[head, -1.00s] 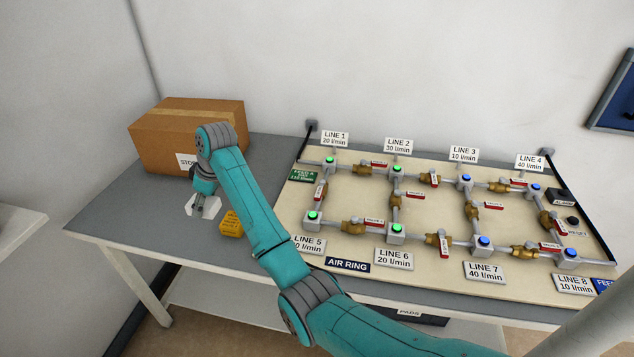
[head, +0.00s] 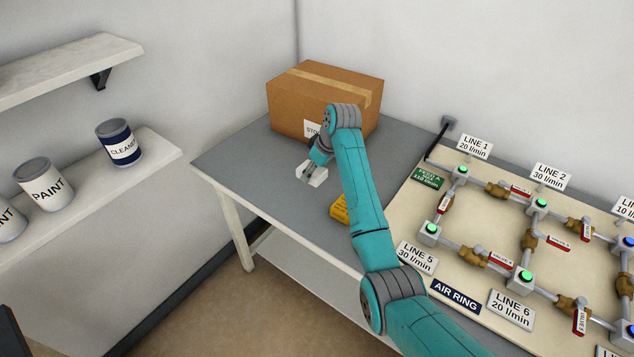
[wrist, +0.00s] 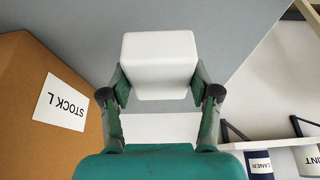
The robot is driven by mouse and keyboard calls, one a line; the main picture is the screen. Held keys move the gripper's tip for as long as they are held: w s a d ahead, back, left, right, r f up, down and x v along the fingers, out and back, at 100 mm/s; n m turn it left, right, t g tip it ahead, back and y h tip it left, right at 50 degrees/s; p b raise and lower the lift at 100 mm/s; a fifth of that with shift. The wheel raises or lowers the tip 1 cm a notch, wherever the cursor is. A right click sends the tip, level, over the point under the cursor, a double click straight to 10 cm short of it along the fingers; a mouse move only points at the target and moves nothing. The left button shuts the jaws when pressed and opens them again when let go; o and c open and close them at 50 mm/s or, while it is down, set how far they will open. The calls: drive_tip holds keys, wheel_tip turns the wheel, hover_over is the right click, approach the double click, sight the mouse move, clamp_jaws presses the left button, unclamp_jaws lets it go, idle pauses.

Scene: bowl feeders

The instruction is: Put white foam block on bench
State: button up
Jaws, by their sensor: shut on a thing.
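The white foam block (wrist: 158,62) is between the two fingers of my gripper (wrist: 160,88) in the wrist view. My gripper is shut on it. In the head view the white block (head: 312,175) shows below my gripper (head: 311,168), over the grey bench (head: 245,165), in front of the cardboard box. I cannot tell whether the block touches the bench top.
A cardboard box (head: 290,98) labelled STOCK stands at the back of the bench. A yellow block (head: 339,208) lies to the right of my gripper. A valve panel (head: 480,225) fills the right side. The bench's left part is clear. Shelves with cans (head: 118,142) hang at left.

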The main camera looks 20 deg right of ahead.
sight(314, 190)
drive_tip(key=shift+f, duration=2.55)
drive_tip(key=o, duration=1.2)
drive_tip(key=shift+f, duration=0.15)
drive_tip(key=shift+c, duration=0.2)
drive_tip(key=v, duration=1.2)
drive_tip(key=shift+r, duration=0.2)
drive_tip(key=shift+w, duration=0.1)
